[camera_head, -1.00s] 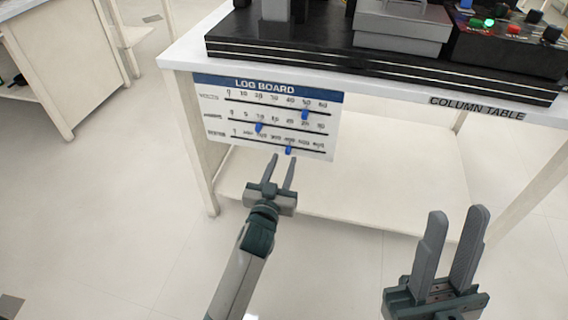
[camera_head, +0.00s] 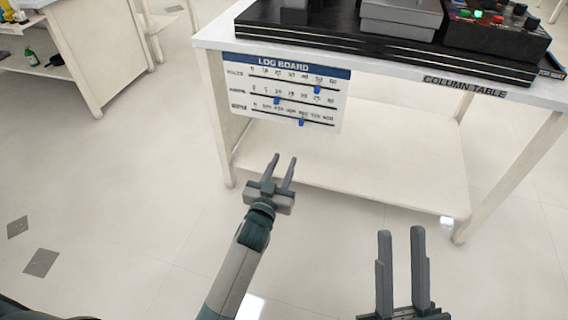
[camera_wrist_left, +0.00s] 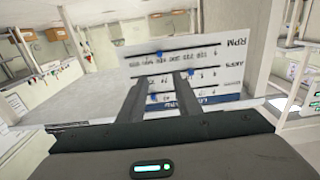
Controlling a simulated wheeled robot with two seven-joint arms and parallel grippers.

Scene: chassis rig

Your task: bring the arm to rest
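My left gripper (camera_head: 280,172) is in front of and below the log board, with its two fingers apart and nothing between them. The log board (camera_head: 335,104) hangs on the front of the column table and has three slider scales with blue markers. In the left wrist view the log board (camera_wrist_left: 225,72) appears upside down beyond the left fingers (camera_wrist_left: 160,85), with a visible gap. My right gripper (camera_head: 402,240) is at the lower right, with its fingers apart and empty, in front of the table's lower shelf.
The column table (camera_head: 400,75) stands at the back with a black platform and a control box (camera_head: 500,35) with a green light on top. Another bench (camera_head: 90,50) with a shelf is at the upper left.

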